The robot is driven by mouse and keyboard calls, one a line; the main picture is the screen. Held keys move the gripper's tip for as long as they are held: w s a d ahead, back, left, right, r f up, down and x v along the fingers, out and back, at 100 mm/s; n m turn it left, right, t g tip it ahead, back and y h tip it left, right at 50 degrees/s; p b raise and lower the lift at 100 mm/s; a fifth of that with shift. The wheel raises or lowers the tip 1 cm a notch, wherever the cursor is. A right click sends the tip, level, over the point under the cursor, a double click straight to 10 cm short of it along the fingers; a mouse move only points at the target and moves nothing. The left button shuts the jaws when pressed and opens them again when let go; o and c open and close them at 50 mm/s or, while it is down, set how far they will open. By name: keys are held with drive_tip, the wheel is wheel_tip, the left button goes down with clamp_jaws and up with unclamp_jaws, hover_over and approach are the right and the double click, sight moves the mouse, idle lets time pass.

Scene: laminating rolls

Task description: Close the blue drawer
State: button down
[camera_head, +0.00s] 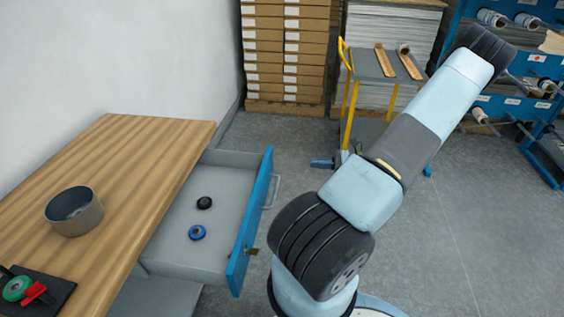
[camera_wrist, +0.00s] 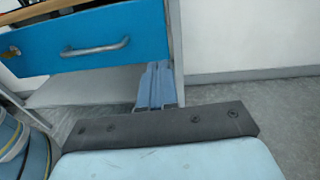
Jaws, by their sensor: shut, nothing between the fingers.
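The blue drawer (camera_head: 253,220) is pulled out from under the wooden worktop in the head view, its front standing well clear of the desk. Its grey inside (camera_head: 220,180) holds a black ring (camera_head: 204,202) and a blue ring (camera_head: 197,232). In the wrist view the blue front (camera_wrist: 45,48) shows at upper left with its grey bar handle (camera_wrist: 95,47). My gripper (camera_wrist: 154,85) is shut and empty. In that picture its fingers appear below and right of the handle, and I see no contact with the drawer.
The wooden worktop (camera_head: 130,160) carries a grey-brown round bowl (camera_head: 74,211) and a black tray (camera_head: 45,292) with a green roll and a red tool. A yellow-handled trolley (camera_head: 375,66), stacked boxes (camera_head: 285,50) and a blue roll rack (camera_head: 535,80) stand behind. Grey floor lies open at right.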

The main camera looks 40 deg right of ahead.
drive_tip(key=w+a+f+m+t, duration=0.1)
drive_tip(key=w+a, duration=0.8)
drive_tip(key=shift+w, duration=0.2)
idle(0.3)
idle(0.3)
